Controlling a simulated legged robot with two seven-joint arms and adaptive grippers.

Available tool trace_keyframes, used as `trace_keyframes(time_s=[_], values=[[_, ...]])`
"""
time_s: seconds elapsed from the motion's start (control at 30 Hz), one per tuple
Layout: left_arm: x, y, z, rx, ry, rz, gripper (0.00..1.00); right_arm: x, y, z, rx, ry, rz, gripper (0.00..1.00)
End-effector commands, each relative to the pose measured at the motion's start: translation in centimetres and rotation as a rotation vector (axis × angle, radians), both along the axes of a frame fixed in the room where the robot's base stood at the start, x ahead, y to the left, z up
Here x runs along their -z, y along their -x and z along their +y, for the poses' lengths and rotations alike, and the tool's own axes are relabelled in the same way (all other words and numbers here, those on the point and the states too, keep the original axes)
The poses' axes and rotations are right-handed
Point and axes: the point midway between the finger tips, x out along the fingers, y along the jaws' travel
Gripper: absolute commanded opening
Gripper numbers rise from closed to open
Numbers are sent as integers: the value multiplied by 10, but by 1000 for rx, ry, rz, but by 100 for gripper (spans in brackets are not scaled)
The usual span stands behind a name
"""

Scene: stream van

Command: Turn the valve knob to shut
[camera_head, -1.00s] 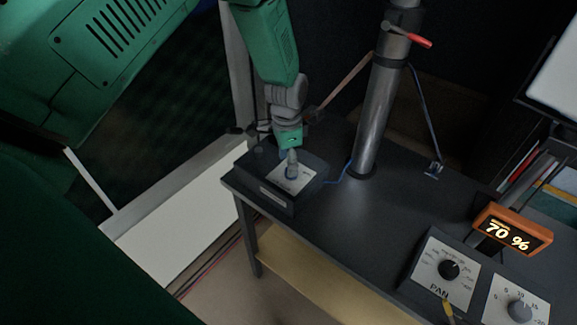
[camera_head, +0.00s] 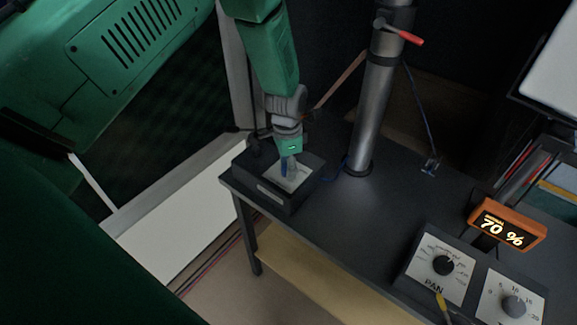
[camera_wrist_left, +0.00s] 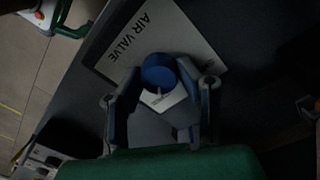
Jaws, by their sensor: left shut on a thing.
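The blue valve knob (camera_wrist_left: 158,70) sits on a white plate marked AIR VALVE (camera_wrist_left: 128,32) in the left wrist view. My left gripper (camera_wrist_left: 161,80) has a finger on each side of the knob and is shut on it. In the head view, my left gripper (camera_head: 289,166) points down from above at the dark valve box (camera_head: 270,190) on the table's far left corner. The gripper's fingers cover most of the knob there. My right gripper is not in view.
A metal pole (camera_head: 371,120) with a red-handled lever (camera_head: 400,31) stands right of the box. An orange display (camera_head: 507,224) reads 70 %. A PAN dial panel (camera_head: 438,267) and another dial panel (camera_head: 510,297) are at lower right. The dark tabletop (camera_head: 375,215) between is clear.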

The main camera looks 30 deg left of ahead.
Motion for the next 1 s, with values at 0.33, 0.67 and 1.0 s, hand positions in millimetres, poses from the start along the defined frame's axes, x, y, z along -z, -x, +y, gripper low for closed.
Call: trace_keyframes(time_s=[0.33,0.67,1.0], values=[[1,2,2,-179,-1,3,2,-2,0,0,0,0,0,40],[0,3,1,-485,-3,4,2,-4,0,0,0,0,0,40],[1,3,0,-808,-3,3,2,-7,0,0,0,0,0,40]])
